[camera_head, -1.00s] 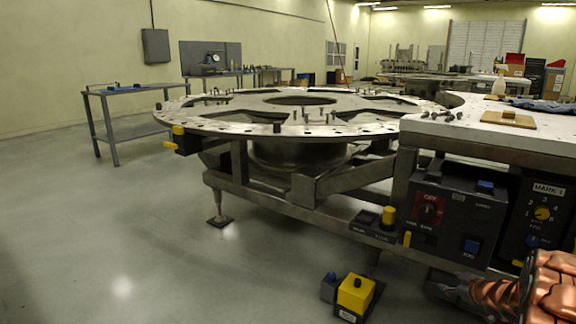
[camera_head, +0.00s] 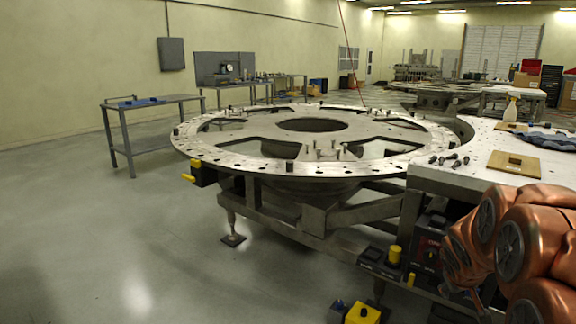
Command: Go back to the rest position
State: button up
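My copper-coloured arm fills the lower right corner of the head view, in front of the table and the control boxes. My gripper is not visible in this view. The round metal turret plate (camera_head: 225,160) lies flat on its heavy frame in the middle. Several bolts stand on it, and small black pieces sit along its rim.
The right table (camera_head: 445,176) holds loose bolts (camera_head: 449,160), a wooden block (camera_head: 514,163), a spray bottle (camera_head: 511,108) and a dark cloth (camera_head: 550,141). A yellow pedal box (camera_head: 362,313) stands on the floor below. The floor at left (camera_head: 80,240) is clear.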

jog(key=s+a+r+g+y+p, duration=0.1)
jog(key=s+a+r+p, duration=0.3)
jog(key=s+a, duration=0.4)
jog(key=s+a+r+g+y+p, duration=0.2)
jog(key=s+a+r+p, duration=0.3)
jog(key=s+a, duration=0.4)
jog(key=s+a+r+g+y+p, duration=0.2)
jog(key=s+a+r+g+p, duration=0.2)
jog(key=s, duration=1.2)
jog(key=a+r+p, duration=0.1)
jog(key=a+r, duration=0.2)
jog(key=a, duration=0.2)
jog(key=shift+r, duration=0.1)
